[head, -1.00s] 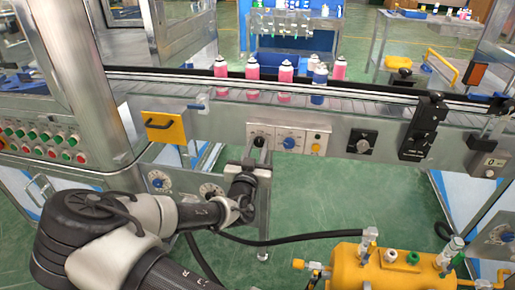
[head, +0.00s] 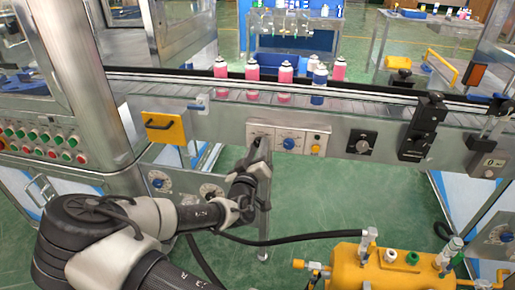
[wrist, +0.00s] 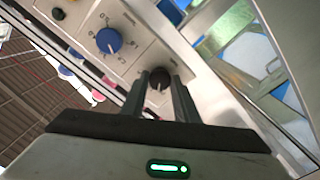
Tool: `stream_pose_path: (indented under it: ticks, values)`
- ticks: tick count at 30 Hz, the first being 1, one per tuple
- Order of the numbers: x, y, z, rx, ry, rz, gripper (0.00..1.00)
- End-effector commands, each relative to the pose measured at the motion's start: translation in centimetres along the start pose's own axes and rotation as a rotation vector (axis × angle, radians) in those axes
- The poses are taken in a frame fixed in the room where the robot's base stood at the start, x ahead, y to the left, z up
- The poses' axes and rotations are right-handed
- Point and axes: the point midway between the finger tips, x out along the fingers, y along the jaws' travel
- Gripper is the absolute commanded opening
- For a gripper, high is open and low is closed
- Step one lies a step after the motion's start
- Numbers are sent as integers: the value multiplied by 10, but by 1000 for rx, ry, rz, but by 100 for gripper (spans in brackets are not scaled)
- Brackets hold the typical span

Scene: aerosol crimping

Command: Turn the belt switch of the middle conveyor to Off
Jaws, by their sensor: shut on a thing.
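The control panel sits on the front of the middle conveyor (head: 205,122). My gripper (head: 259,145) is at its left plate in the head view and covers the knob there. In the wrist view my gripper (wrist: 160,82) has its two fingers on either side of a black knob (wrist: 158,77), shut on it. The knob's pointer and the lettering around it are too small or hidden to read. A blue knob (head: 289,143) is on the plate to the right; it also shows in the wrist view (wrist: 108,41), clear of the fingers.
A yellow button (head: 315,149) and a black rotary switch (head: 362,142) are further right on the conveyor front. Spray cans (head: 285,72) stand on the belt above. A yellow machine (head: 365,265) with a black hose is at the lower right.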

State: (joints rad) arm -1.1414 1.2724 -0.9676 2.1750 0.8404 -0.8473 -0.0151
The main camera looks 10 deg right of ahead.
Motion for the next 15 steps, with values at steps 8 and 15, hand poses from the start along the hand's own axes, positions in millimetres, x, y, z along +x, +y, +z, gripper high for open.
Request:
stream_pose_path:
  ticks: [8, 15]
  values:
    - [0, 0, 1, -171, -2, -2, 5]
    - [0, 0, 1, -244, -2, -1, 5]
